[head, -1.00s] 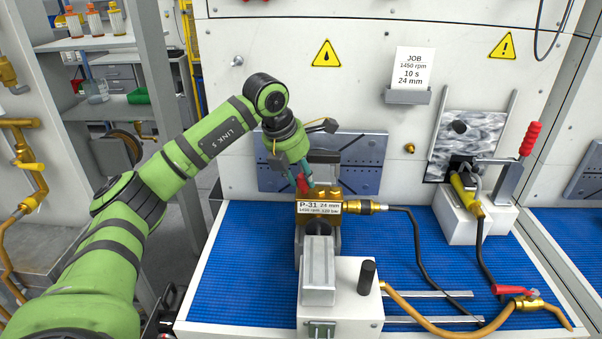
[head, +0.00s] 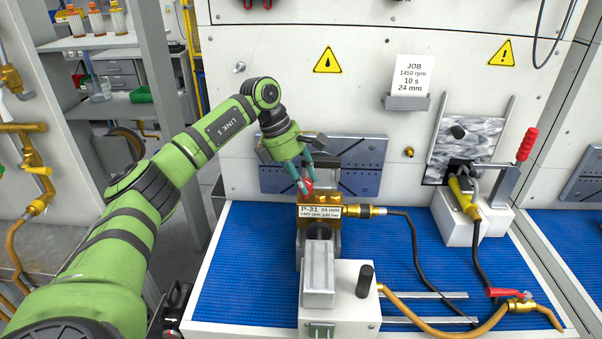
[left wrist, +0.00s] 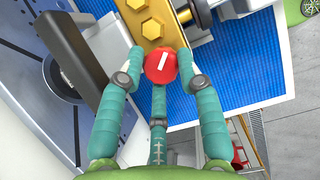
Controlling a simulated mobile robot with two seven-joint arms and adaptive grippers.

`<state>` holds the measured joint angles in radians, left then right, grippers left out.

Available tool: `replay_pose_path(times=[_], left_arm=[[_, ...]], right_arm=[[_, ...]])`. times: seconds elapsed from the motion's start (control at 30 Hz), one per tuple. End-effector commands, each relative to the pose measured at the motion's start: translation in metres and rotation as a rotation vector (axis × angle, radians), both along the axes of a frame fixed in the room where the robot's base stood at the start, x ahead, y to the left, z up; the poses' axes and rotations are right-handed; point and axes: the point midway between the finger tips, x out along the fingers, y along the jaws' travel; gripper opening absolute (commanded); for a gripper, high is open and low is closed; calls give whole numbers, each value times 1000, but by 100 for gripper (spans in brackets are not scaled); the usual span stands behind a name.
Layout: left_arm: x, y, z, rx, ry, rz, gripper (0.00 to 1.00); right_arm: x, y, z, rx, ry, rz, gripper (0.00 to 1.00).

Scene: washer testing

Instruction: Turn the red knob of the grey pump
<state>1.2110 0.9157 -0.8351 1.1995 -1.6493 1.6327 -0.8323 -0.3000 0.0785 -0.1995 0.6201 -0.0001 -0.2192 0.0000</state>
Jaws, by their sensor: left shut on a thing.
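The red knob (head: 307,186) sits on the brass body (head: 336,198) of the pump labelled P-31, whose grey section (head: 318,275) points toward me. My left gripper (head: 304,175) reaches down over the knob, its teal fingers closed around it. In the left wrist view the round knob (left wrist: 160,66) has a white line that runs slantwise. Two fingertips flank it and a third finger lies just below it. The fingers partly hide the knob in the head view. My right gripper is not in view.
The pump stands on a blue mat (head: 245,265). A black upright handle (head: 365,280) stands on the white block (head: 340,305) in front. A hose (head: 440,328) and red-handled valve (head: 508,293) lie right. A red-gripped lever (head: 528,140) stands at the back right. A grey slotted plate (head: 370,165) is behind the pump.

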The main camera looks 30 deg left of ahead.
Motion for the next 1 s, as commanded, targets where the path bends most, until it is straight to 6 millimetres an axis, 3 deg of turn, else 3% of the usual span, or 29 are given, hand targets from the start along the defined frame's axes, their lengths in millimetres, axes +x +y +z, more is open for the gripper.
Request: replay_pose_path(times=[0.4,1.0], left_arm=[[2,-5,3,-8,-6,-222,3],[1,-4,1,-7,-3,-259,3]], right_arm=[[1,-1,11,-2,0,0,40],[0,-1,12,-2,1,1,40]])
